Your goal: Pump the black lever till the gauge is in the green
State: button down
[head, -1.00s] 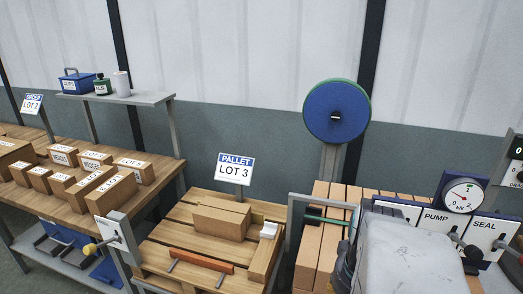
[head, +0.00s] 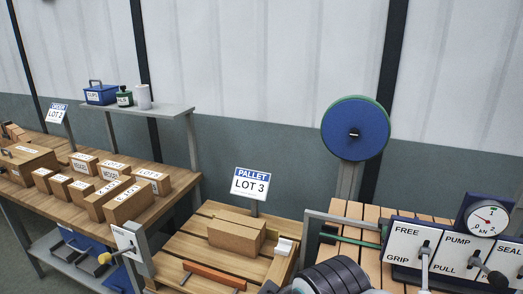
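The gauge (head: 489,219) is a round white dial marked in kN, in a blue housing above the lever panel at the right in the head view. Its red needle is small, and I cannot tell its exact reading or see a green zone clearly. The black lever (head: 495,277) starts at the PUMP/PULL plate (head: 455,248) and its black handle points down to the right. My gripper is not clearly in view. Dark ribbed and grey parts of my arm show at the bottom centre, left of the levers.
A grey lever (head: 424,262) stands on the FREE/GRIP plate (head: 408,240). A SEAL plate (head: 508,250) is cut off at the right edge. A blue and green reel (head: 355,129) stands behind. A wooden pallet (head: 190,247) with boxes and a bench (head: 165,200) lie to the left.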

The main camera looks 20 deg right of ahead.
aim_at(498, 280)
jog(key=z, duration=1.85)
